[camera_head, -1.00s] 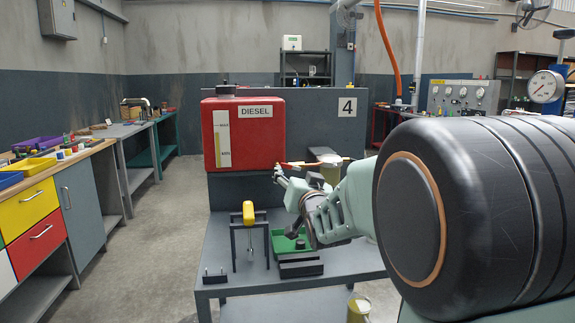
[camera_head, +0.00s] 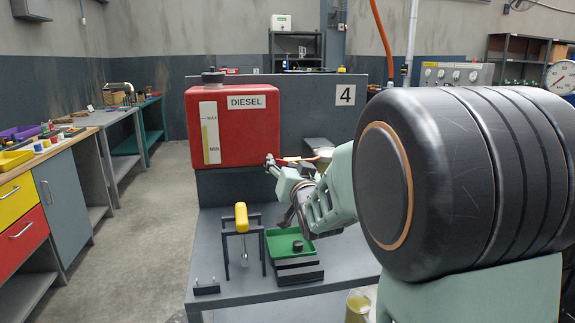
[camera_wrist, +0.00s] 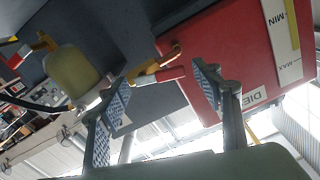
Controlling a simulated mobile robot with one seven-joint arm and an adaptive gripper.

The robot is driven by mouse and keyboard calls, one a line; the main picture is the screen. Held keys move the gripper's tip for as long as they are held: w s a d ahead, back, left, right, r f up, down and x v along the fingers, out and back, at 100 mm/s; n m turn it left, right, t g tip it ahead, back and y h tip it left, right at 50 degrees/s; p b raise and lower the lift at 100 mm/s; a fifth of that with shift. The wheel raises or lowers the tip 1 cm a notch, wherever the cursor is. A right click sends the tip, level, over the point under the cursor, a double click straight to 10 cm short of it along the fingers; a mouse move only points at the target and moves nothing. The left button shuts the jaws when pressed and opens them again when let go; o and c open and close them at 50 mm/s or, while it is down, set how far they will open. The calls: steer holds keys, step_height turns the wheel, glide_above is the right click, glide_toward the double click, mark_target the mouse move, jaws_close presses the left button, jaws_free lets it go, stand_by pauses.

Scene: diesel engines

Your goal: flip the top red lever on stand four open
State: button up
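Stand four carries a black 4 on a white plate (camera_head: 345,94) beside a red DIESEL tank (camera_head: 233,128). My gripper (camera_head: 281,173) is at the tank's lower right corner. In the wrist view my gripper (camera_wrist: 160,80) is open, with one patterned finger pad on each side. A red lever (camera_wrist: 170,74) with an orange-yellow part shows in the gap between the fingers, near the right fingertip. Contact cannot be told. In the head view a thin red part (camera_head: 291,159) shows just beyond my gripper. The gripper hides much of the valve area there.
A cloudy yellowish bowl (camera_wrist: 72,75) hangs left of the fingers in the wrist view, with another orange part (camera_wrist: 45,42) by it. Below my arm are a green tray (camera_head: 283,243) and a yellow-handled tool (camera_head: 241,217) in a rack. The floor at left is clear.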

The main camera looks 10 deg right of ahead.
steer(key=c, duration=1)
steer(key=shift+o, duration=0.2)
steer(key=n+b, duration=0.1)
steer(key=b, duration=0.1)
steer(key=n+b, duration=0.2)
steer(key=b, duration=0.1)
steer(key=shift+f, duration=0.35)
steer(key=o, duration=1.2)
steer(key=shift+c, duration=0.2)
step_height(320, 180, up, 10)
